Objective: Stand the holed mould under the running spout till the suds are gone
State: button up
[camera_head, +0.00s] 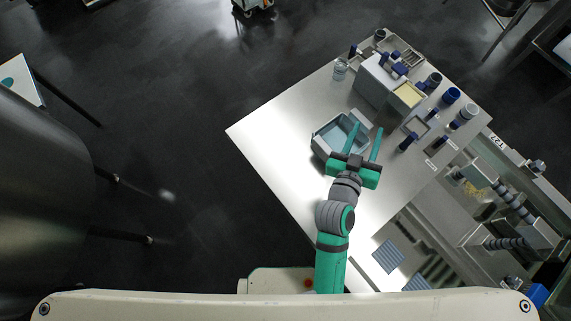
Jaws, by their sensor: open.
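My gripper (366,136) reaches over the pale worktop with its two teal fingers spread apart and nothing visibly held between them. A grey-blue open tub (324,150) lies just left of the fingers, and the left finger overlaps its right side in the picture. A small pale block-like piece (361,119) shows at the tub's upper right, by the fingertips; I cannot tell whether it is the holed mould. No holes, suds or running water can be made out. I cannot pick out the spout with certainty.
A grey box (375,82) with a pale yellow block (408,94) stands farther back. Several blue-topped containers (451,96) crowd the right end. A clear jar (340,69) stands at the back left. Ribbed dark pipes (512,201) and metal equipment border the right. The worktop's left part (270,130) is clear.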

jog(key=s+a+f+n+y, duration=0.2)
jog(key=s+a+f+y, duration=0.1)
jog(key=s+a, duration=0.4)
jog(key=s+a+f+n+y, duration=0.2)
jog(key=s+a+f+y, duration=0.15)
jog(key=s+a, duration=0.25)
jog(key=s+a+r+m, duration=0.1)
jog(key=s+a+r, duration=0.1)
jog(key=s+a, duration=0.6)
jog(key=s, duration=0.2)
jog(key=shift+s+a+y, duration=0.2)
jog(key=shift+s+y, duration=0.1)
jog(key=shift+y, duration=0.05)
jog(key=shift+o, duration=0.5)
jog(key=shift+s+a+r+t, duration=0.25)
jog(key=shift+s+r+t, duration=0.05)
jog(key=shift+s, duration=0.1)
jog(key=c, duration=0.3)
